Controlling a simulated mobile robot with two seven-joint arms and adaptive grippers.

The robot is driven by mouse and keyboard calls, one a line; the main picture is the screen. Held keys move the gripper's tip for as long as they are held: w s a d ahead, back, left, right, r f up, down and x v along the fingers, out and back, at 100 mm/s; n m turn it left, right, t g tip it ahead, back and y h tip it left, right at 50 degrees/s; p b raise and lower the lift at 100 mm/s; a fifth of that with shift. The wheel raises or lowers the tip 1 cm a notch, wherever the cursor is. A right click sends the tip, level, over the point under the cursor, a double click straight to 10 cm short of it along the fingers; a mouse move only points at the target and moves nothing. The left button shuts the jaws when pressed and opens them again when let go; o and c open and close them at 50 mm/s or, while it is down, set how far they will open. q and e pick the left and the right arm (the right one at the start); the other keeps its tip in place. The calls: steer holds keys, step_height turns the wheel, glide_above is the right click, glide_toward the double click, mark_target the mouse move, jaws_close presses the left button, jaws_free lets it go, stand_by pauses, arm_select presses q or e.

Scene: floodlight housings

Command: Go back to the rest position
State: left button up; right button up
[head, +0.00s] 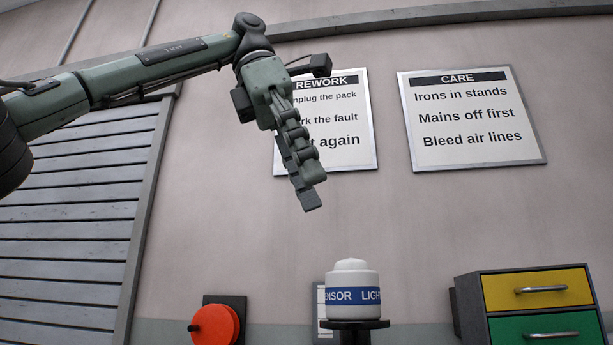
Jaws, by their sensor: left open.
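My left gripper (308,193) hangs at the end of my left arm, which comes in from the upper left of the head view. Its fingers point down and a little right, in front of the REWORK sign. It is open, with nothing seen between the fingers, and it is apart from everything around it. My right gripper is not in this view.
A white sensor light (351,279) with a blue label sits upright on a dark round stand (354,325), below my left gripper. A drawer cabinet (527,269) stands at lower right. A red round device (214,325) is at lower left. REWORK (357,160) and CARE (475,155) signs hang behind.

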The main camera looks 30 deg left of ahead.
mark_target(352, 282)
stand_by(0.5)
arm_select(q)
steer(key=shift+x, duration=6.1)
